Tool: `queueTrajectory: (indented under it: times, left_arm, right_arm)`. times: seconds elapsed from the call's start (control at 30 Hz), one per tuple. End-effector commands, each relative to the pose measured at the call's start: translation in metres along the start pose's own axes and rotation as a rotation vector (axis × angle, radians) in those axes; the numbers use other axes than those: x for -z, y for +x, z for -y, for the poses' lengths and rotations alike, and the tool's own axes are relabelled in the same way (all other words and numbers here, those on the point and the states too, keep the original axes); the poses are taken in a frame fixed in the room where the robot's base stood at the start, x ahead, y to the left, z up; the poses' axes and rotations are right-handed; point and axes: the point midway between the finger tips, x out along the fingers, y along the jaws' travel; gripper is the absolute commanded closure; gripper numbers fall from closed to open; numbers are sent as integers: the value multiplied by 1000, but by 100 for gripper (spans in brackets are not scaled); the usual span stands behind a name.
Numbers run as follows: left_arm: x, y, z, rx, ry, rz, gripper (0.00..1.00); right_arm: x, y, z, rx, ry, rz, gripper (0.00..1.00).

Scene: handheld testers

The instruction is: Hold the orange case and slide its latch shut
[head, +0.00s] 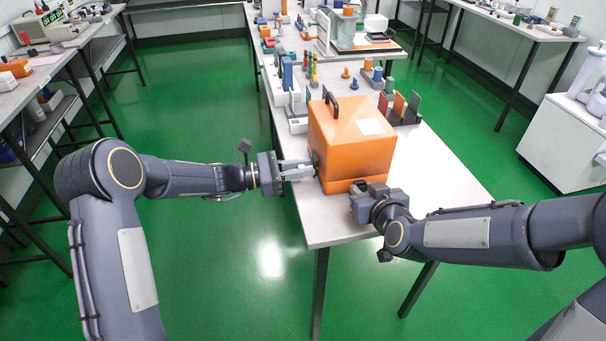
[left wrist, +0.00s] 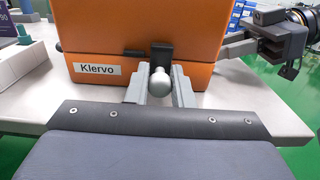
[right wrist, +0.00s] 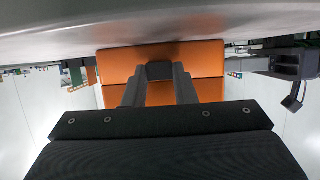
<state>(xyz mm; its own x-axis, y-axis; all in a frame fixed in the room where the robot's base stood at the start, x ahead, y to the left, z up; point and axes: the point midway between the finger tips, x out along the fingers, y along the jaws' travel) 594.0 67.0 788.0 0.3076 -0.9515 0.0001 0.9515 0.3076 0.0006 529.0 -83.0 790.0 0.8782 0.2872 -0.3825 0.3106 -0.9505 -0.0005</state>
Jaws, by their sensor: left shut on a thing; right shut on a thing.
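The orange case (head: 335,155) stands upright on the near end of the table, with a black carry handle (head: 331,101) on its lid. My left gripper (head: 313,169) reaches in from the left and is shut on the latch's pale round knob (left wrist: 159,82). The black latch part (left wrist: 162,52) lies behind the knob, across the lid seam, right of the "Klervo" label (left wrist: 98,69). My right gripper (head: 361,187) is at the near side and is shut on a black block (right wrist: 160,71) on the case. The contact is partly hidden by the fingers.
The case stands close to the white table's (head: 440,185) near edge. Colored upright plates (head: 401,106) in a dark rack stand just behind it on the right. Several small testers and parts crowd the table farther back. The tabletop to the right is clear.

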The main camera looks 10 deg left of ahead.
Motion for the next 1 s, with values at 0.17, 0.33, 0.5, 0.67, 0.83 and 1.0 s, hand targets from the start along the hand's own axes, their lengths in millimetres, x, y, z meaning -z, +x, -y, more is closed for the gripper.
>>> queueTrajectory:
  times: [0.17,0.33,0.5,0.67,0.83,1.0]
  left_arm:
    - [0,-1,-29,-7,2,1,100]
    - [0,-2,-36,-8,0,-1,100]
    - [0,-2,-36,-11,0,-2,100]
    - [0,-2,-36,-11,0,-2,64]
    - [0,-2,-35,-7,0,-1,59]
    - [0,-3,-35,-6,0,-1,59]
  right_arm:
    - [0,0,0,1,-1,2,97]
    - [-1,0,0,1,-1,2,97]
    - [-1,0,0,1,-1,2,97]
    - [-1,0,0,0,-1,2,97]
    - [-1,0,0,0,-1,2,97]
    - [-1,0,0,0,-1,2,97]
